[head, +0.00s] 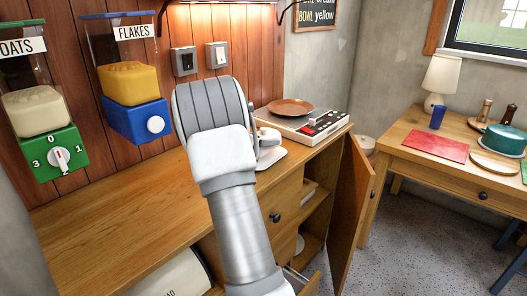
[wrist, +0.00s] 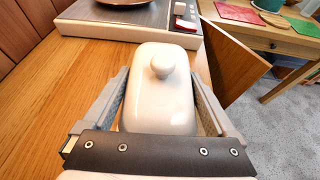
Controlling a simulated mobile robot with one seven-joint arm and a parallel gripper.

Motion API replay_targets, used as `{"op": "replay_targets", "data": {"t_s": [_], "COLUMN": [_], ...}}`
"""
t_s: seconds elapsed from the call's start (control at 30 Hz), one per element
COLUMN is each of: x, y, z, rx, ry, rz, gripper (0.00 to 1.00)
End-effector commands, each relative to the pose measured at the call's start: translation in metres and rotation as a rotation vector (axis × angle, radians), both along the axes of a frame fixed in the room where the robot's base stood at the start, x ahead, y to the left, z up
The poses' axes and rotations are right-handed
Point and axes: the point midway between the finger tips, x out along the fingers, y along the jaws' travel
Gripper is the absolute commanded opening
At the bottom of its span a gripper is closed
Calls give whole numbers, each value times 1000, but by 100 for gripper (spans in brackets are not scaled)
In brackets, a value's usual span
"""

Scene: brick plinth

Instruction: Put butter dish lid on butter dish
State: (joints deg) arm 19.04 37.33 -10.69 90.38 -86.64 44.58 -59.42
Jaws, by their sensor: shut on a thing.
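The butter dish lid (wrist: 158,100) is glossy white with a round knob on top. It sits between the two fingers of my gripper (wrist: 160,88) in the wrist view, and the gripper is shut on it. In the head view only a small part of the lid (head: 268,137) shows past my arm. A flat white edge, which looks like the butter dish (head: 273,158), shows just below it on the wooden counter. The rest of the dish is hidden behind my arm. I cannot tell whether the lid touches the dish.
A hotplate (head: 308,124) with a brown plate (head: 290,107) stands just beyond the lid. An open cabinet door (head: 351,200) juts out on the right. Cereal dispensers (head: 133,90) hang at left above clear counter (head: 110,205). A wooden table (head: 420,120) stands at right.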

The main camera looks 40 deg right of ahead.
Motion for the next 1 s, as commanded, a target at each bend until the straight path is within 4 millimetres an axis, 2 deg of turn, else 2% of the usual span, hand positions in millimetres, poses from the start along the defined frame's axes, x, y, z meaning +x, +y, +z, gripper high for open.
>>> {"op": "replay_targets", "data": {"t_s": [0.23, 0.63, 0.67, 0.7, 1.0], "x": [-1, -1, -1, -1, -1], "y": [-1, -1, 0, 0, 0], "z": [-37, -41, -41, -41, -37], "rx": [1, -1, 1, 1, 1], "ry": [2, 0, 1, 1, 1], "rz": [-1, -1, -1, -1, -1], "gripper": [20, 20, 95, 100, 100]}}
